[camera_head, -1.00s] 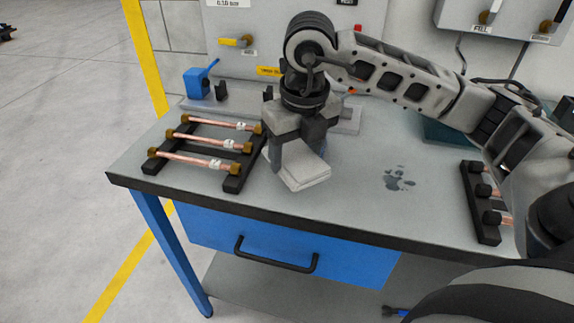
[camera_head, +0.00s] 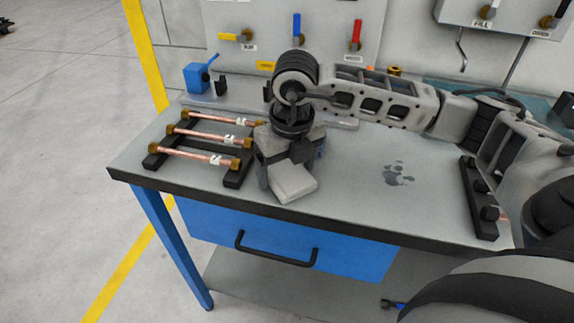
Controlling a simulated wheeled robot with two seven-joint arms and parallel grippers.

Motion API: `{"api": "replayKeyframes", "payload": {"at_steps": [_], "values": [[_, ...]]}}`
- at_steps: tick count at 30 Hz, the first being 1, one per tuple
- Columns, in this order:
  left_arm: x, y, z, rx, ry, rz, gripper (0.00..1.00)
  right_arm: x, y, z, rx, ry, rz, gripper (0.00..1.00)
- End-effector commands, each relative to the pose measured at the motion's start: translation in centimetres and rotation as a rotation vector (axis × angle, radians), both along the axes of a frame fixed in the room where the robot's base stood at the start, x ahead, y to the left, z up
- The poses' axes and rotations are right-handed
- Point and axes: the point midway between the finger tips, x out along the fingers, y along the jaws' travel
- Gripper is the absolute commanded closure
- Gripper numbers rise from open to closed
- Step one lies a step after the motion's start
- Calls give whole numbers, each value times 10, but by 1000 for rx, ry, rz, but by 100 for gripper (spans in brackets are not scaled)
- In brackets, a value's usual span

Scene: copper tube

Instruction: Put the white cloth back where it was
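The white cloth (camera_head: 294,183) is a folded pad near the table's front edge, just right of the left-hand rack. My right gripper (camera_head: 291,168) points down over it and is shut on it; its fingers partly hide the cloth's back part. I cannot tell whether the cloth's underside touches the table. A dark wet patch (camera_head: 398,174) lies on the tabletop to the right of the cloth. My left gripper is not in view.
A black rack (camera_head: 238,179) with copper tubes (camera_head: 191,155) stands close left of my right gripper. Another black rack (camera_head: 479,205) is at the right. Tabletop around the wet patch is clear.

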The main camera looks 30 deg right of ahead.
Motion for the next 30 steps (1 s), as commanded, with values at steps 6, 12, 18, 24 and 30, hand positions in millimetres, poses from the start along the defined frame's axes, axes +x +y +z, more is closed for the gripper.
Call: {"api": "replayKeyframes", "payload": {"at_steps": [6,12,18,24,30], "values": [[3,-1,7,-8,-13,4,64,0,0,1,0,0,0,16],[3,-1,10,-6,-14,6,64,0,0,9,1,-2,0,16],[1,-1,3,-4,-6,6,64,-4,1,46,1,-7,0,16],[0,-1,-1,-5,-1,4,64,-9,1,89,2,-6,0,16],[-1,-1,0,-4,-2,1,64,-13,2,116,1,-2,1,16]]}}
